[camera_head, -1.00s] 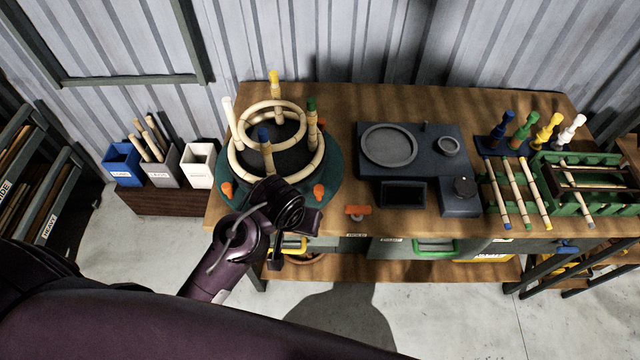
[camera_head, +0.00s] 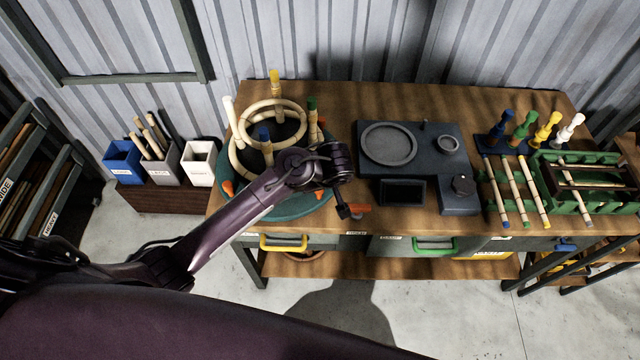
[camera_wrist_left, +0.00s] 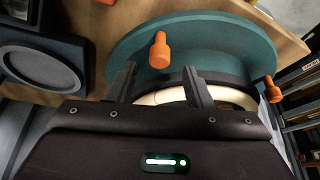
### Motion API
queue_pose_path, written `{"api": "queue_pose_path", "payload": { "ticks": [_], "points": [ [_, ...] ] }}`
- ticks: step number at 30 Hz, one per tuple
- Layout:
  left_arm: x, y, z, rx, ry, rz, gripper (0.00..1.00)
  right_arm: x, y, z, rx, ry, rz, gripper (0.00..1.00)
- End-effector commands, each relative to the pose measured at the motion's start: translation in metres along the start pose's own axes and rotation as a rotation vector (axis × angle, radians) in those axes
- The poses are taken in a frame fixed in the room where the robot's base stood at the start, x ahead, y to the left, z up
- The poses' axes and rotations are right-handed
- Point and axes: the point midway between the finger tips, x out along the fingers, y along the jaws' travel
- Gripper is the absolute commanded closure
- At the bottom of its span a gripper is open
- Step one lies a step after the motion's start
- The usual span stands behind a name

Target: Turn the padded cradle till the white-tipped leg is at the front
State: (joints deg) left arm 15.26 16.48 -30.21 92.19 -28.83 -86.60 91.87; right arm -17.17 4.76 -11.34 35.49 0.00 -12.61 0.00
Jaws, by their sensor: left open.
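The padded cradle is a teal round base (camera_head: 290,208) with rattan rings (camera_head: 238,160) and upright legs above it. Its white-tipped leg (camera_head: 231,112) is at the left, yellow (camera_head: 274,82) at the back, green (camera_head: 312,108) at the right and blue (camera_head: 265,138) at the front. An orange peg (camera_head: 227,188) shows on the base's left. My left gripper (camera_head: 347,207) is at the base's right front, open and empty. In the left wrist view another orange peg (camera_wrist_left: 158,50) stands beyond and between its spread fingers (camera_wrist_left: 158,78), apart from them. My arm hides part of the base's right side.
A dark grey device (camera_head: 420,150) stands right of the cradle. Coloured tools, sticks and a green rack (camera_head: 610,213) are farther right. Bins (camera_head: 122,160) stand left of the bench.

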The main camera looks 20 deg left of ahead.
Motion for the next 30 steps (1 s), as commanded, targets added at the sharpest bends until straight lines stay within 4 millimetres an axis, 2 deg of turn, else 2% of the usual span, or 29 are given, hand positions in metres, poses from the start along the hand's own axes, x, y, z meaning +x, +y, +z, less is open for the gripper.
{"api": "queue_pose_path", "payload": {
  "ticks": [6,17,27,30],
  "points": [
    [0.028,-0.001,-0.001,0.0,0.001,-0.002,0.54,-0.002,-0.001,0.0,0.0,0.0,-0.001,0.64],
    [0.035,-0.001,0.0,-0.002,0.0,0.0,0.54,-0.002,-0.005,-0.001,0.0,0.001,-0.006,0.64],
    [0.035,-0.001,0.0,-0.001,0.0,0.0,0.97,-0.002,-0.005,-0.001,-0.001,0.001,-0.006,0.64],
    [0.035,-0.001,0.0,-0.001,0.0,0.0,1.0,-0.002,-0.005,-0.001,-0.001,0.001,-0.006,0.64]
  ]
}}
